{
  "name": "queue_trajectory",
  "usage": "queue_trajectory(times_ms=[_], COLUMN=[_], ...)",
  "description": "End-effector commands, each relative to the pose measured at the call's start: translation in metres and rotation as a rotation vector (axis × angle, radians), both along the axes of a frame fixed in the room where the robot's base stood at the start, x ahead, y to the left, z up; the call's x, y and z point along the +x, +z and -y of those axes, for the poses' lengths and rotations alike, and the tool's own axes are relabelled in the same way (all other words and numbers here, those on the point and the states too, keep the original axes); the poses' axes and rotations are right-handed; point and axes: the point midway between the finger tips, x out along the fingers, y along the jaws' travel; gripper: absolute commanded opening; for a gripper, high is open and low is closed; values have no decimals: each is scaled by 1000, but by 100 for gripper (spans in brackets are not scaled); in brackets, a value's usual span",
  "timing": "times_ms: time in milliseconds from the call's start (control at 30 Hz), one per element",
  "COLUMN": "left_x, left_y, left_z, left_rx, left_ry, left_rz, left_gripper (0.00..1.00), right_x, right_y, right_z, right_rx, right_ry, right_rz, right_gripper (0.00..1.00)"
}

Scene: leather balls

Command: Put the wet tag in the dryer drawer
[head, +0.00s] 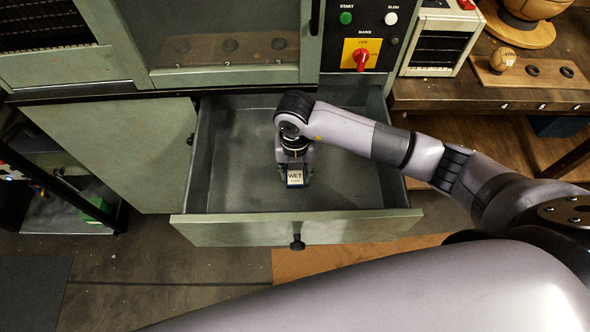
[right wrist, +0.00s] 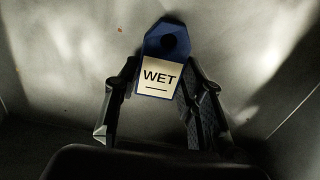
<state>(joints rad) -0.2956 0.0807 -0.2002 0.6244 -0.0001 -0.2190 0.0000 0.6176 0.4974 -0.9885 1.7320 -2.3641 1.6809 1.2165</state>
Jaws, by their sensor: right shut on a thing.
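The wet tag (head: 295,178) is a small blue tag with a cream label reading "WET". My right gripper (head: 294,172) is shut on it, above or in the open dryer drawer (head: 250,233). In the right wrist view the tag (right wrist: 160,78) sits between the two fingers of my right gripper (right wrist: 158,95), its blue end with a dark hole pointing away. The drawer's grey floor (right wrist: 70,50) lies behind it. I cannot tell whether the tag touches the floor. The drawer is pulled out and holds nothing else I can see. My left gripper does not show.
Above the drawer is a machine front with a red switch (head: 362,58) and a green start button (head: 346,18). At right, a wooden bench (head: 440,95) carries a small heater-like box (head: 440,42) and a small leather ball (head: 502,59). A dark rack (head: 60,190) stands at left.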

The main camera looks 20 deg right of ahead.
Motion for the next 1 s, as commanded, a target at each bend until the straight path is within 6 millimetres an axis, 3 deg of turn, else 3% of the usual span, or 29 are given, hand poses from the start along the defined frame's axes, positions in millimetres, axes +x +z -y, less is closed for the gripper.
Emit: queue_trajectory(times_ms=[400, 433, 700, 1000], left_x=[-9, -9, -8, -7], left_y=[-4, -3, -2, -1], left_z=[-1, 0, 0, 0], left_rx=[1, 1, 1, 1], left_ry=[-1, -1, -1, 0], left_rz=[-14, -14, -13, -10], left_gripper=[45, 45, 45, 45], right_x=[0, 0, 0, 0], right_y=[-8, -6, -6, -4], right_z=[0, 0, 0, 0], right_rx=[1, 1, 0, 1], right_ry=[1, 0, 0, 0], right_rz=[0, 1, 0, 1], right_gripper=[18, 39, 57, 57])
